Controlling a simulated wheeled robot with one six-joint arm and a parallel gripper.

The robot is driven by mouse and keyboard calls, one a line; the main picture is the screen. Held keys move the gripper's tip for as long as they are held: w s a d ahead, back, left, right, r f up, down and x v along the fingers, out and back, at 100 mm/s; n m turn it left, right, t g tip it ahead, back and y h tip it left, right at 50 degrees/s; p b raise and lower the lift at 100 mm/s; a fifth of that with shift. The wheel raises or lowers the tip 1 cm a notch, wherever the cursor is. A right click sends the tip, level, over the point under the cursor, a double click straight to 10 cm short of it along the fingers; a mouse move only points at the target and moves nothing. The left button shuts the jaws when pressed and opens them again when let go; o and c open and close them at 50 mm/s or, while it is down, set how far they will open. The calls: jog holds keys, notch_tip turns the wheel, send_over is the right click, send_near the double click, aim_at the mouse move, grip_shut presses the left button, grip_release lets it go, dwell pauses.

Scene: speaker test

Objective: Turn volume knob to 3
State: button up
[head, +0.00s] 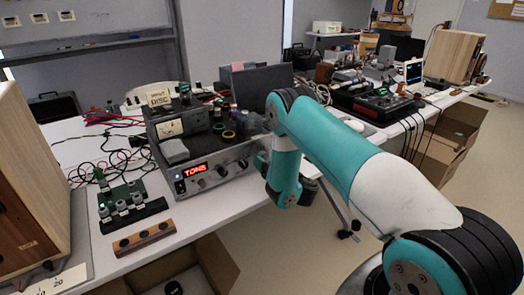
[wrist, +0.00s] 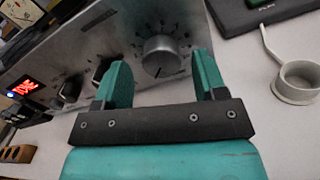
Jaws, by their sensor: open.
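The silver amplifier (head: 215,175) stands on the white table, with a red lit display (head: 194,170) and a row of knobs. In the wrist view its front panel (wrist: 85,45) runs across the top. A large round silver knob (wrist: 161,53), ringed by printed tick marks, lies between and beyond my fingertips. A dark line on it appears to point downward; the scale numbers are too small to read. My gripper (wrist: 161,64) is open, one teal finger on each side of the knob, and I cannot tell whether they touch it. In the head view my arm hides the panel's right end.
Smaller knobs (wrist: 70,88) sit left of the large one. A pale round cup-like holder (wrist: 298,82) is at the right. A green board with several knobs (head: 128,205) and a wooden block (head: 144,238) lie left of the amplifier. Boxes and tape rolls sit on top.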

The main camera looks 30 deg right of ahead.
jog(key=shift+w, duration=0.8)
jog(key=shift+d, duration=0.1)
jog(key=c, duration=0.9)
jog(key=shift+c, duration=0.2)
